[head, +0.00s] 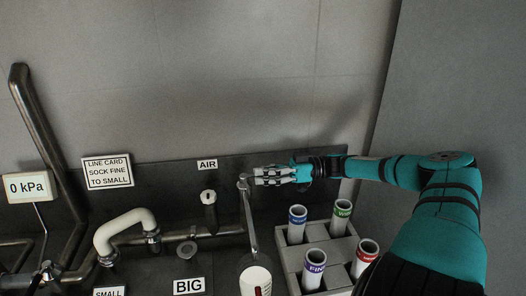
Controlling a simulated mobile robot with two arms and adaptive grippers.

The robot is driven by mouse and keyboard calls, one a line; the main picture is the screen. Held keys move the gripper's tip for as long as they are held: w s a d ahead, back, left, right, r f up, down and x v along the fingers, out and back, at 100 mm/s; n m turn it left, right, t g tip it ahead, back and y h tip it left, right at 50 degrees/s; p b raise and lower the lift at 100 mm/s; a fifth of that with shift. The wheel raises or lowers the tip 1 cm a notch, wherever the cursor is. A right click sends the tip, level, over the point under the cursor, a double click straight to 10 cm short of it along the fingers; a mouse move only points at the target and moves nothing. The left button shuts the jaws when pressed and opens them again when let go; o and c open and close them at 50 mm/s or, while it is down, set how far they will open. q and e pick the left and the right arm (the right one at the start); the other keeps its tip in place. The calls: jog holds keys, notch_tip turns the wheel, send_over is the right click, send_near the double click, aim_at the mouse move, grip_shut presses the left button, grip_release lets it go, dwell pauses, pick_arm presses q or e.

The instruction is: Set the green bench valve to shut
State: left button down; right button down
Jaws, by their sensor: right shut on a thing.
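My right gripper (256,177) reaches in from the right, low in front of the back wall, its fingers pointing left. It is shut at the top of an upright grey metal rod (250,215); the fingers hide the exact contact. I cannot make out any green on a valve here. A small fitting with a white top and a dark handle hanging down (210,212) sits under the AIR label (207,164), left of the gripper and apart from it. My left gripper is not in view.
A grey rack (325,250) with several colour-banded tubes stands below my right arm. A white cylinder (255,278) stands at the rod's foot. Left are a white bent pipe (125,227), metal pipes, a 0 kPa display (27,187) and a LINE CARD sign (107,171).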

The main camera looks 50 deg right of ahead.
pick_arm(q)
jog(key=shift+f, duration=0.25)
pick_arm(e)
jog(key=shift+w+d, duration=0.1)
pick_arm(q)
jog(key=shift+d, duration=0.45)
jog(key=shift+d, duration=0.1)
pick_arm(e)
jog(key=c, duration=1.3)
grip_release()
jog(key=shift+d, duration=0.1)
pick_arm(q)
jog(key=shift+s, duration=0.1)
pick_arm(e)
jog(key=shift+o, duration=0.2)
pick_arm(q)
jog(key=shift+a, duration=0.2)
pick_arm(e)
jog(key=v, duration=0.7)
jog(key=shift+d, duration=0.2)
